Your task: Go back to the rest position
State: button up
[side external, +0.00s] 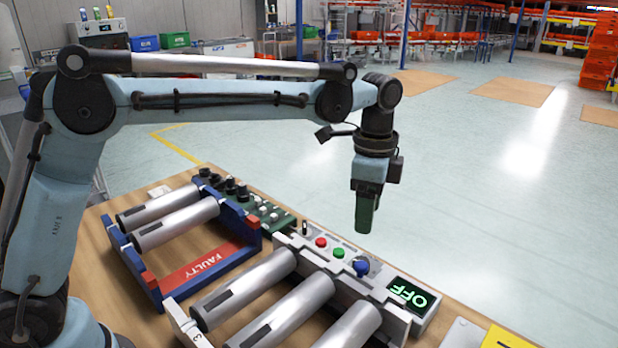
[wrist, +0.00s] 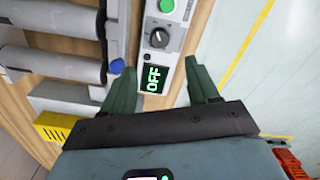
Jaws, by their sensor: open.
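My gripper (side external: 365,212) hangs from the arm, pointing down, above the far edge of the table near the control panel. In the wrist view its two green fingers (wrist: 163,92) are spread apart with nothing between them. The control panel (side external: 335,258) has a red button, a green button, a knob and a lit display (side external: 409,294) reading OFF. The display also shows in the wrist view (wrist: 153,79), seen in the gap between the fingers. The gripper is apart from the panel.
A blue rack marked FAULTY (side external: 215,264) holds two grey cylinders at the left. Several more cylinders (side external: 275,312) lie in the light rack beside the panel. A yellow block (wrist: 55,127) is near the table's edge.

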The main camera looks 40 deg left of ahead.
jog(key=shift+r, duration=0.55)
jog(key=s+a+r+n+t, duration=0.2)
jog(key=s+a+n+t, duration=0.2)
jog(key=s+a+n, duration=0.4)
jog(key=s+a+f+n+t, duration=0.3)
jog(key=s+a+f+n, duration=0.2)
jog(key=s+a, duration=0.2)
jog(key=shift+s+n, duration=0.3)
jog(key=shift+s, duration=0.55)
